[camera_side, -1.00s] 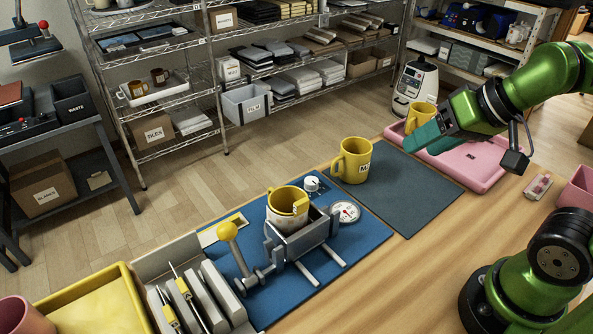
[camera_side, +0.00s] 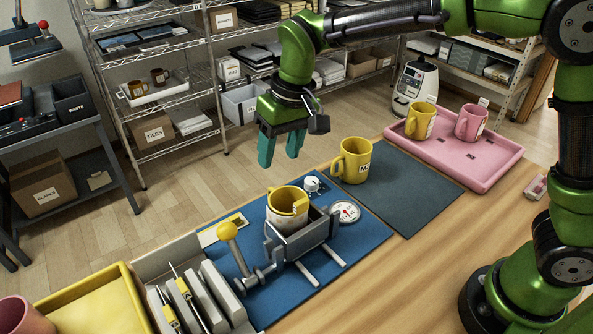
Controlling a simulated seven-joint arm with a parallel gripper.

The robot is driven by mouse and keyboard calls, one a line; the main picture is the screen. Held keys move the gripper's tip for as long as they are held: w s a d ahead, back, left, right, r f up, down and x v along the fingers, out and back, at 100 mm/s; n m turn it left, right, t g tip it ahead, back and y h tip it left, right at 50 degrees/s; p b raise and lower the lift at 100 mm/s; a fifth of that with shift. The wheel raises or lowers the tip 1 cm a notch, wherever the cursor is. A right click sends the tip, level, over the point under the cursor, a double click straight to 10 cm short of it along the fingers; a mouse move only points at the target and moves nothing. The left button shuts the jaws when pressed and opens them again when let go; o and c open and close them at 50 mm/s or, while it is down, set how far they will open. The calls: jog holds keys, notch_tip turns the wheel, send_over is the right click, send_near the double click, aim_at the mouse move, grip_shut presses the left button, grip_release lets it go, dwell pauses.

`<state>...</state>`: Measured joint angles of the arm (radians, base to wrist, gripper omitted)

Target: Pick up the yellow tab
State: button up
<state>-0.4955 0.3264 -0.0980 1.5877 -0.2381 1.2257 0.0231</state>
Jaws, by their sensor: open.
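My gripper (camera_side: 281,150), with teal fingers, is open and empty. It points down in the air above and behind the blue mat, and nothing is between its fingers. A yellow mug (camera_side: 285,204) with a pale wrap sits in the grey press (camera_side: 301,240) on the blue mat (camera_side: 345,262), below the gripper.
A yellow-knobbed lever (camera_side: 227,231) rises by the press. Another yellow mug (camera_side: 352,160) stands by the dark mat (camera_side: 405,190). A pink tray (camera_side: 490,165) holds a yellow and a pink mug. Grey slots (camera_side: 215,295) stand front left.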

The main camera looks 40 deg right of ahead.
jog(key=w+a+f+h, duration=0.1)
jog(key=w+a+f, duration=0.35)
jog(key=a, duration=0.25)
send_over(234, 217)
jog(key=f, duration=0.8)
jog(key=shift+s+f, duration=0.2)
jog(key=shift+w+f, duration=0.1)
jog(key=shift+f, duration=2.55)
jog(key=c, duration=0.9)
